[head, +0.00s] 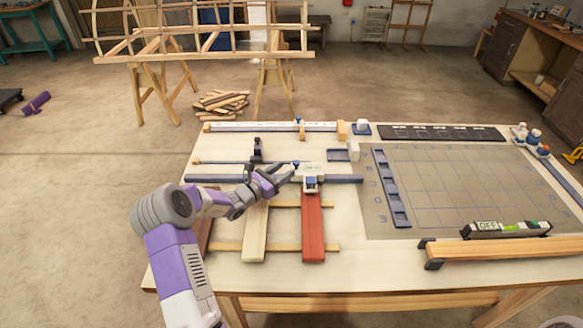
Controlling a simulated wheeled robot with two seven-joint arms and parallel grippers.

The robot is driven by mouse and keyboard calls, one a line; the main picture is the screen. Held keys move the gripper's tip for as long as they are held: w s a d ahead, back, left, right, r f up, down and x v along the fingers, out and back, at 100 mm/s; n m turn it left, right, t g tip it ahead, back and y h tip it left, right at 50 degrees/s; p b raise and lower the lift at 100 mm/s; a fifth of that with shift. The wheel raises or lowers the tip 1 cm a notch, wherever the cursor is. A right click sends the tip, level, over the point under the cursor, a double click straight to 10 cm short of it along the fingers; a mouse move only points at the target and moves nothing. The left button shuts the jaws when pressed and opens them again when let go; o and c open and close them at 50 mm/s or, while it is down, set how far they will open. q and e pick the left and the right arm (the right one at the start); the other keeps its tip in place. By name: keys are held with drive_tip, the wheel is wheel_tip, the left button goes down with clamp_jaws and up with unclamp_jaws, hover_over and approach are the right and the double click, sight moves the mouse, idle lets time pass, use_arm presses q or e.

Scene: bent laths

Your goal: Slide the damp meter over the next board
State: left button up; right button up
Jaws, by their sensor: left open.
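The damp meter (310,184), a small white and blue block, sits on a dark blue rail (345,179) at the upper end of the red board (313,232). The pale board (254,236) lies to the left of the red one, and a dark brown board (204,222) lies further left, partly hidden by my left arm. My left gripper (286,174) is open, just left of the meter, above the rail. I cannot tell whether its fingertips touch the meter. My right gripper is out of view.
The boards lie across light wooden strips (325,247). A grey gridded mat (455,180) covers the right of the table, with a blue slotted strip (390,188) at its left edge. A level marked OFF (506,230) and a wooden beam (500,248) lie at the front right.

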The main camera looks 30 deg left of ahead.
sight(294, 163)
use_arm(q)
drive_tip(key=shift+x, duration=2.3)
drive_tip(key=shift+c, duration=0.4)
clamp_jaws()
